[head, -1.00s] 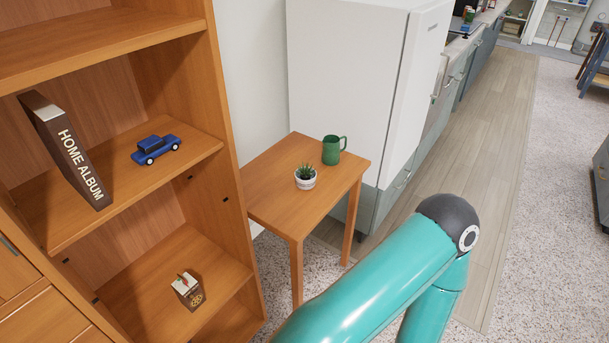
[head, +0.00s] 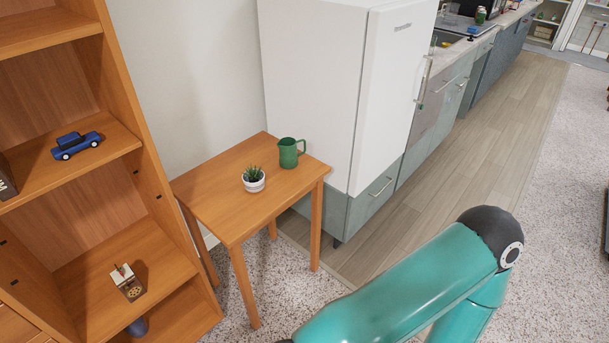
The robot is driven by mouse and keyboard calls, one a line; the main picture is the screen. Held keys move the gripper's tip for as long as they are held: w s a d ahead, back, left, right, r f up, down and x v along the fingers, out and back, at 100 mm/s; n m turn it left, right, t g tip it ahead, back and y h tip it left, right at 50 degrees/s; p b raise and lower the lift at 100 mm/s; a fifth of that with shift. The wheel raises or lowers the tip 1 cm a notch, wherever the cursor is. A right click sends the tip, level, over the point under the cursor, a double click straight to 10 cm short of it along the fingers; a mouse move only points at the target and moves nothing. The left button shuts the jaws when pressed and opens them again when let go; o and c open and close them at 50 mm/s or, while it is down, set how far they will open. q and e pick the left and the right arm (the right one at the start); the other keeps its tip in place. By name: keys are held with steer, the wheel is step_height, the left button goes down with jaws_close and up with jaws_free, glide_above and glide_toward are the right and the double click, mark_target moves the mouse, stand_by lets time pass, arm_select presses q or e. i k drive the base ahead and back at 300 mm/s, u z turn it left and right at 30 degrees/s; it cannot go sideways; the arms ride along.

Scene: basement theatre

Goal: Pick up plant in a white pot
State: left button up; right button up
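The small green plant (head: 253,173) stands upright in a white pot (head: 254,184) on a wooden table (head: 215,201), near the middle of its top. One of my arms comes in from the bottom of the head view, to the right of the table. Its gripper is outside the picture. My other gripper is not in view either. Nothing touches the pot.
A green jug (head: 289,153) stands behind and right of the pot. A white fridge (head: 330,90) rises behind the table. A wooden shelf (head: 135,258) with a blue toy car (head: 77,145) stands at left. Speckled floor (head: 285,282) lies open in front.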

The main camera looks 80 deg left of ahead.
mark_target(253, 179)
steer(key=z, duration=0.1)
steer(key=i, duration=0.75)
steer(key=u, duration=3.9)
steer(key=i, duration=1.05)
steer(key=z, duration=0.2)
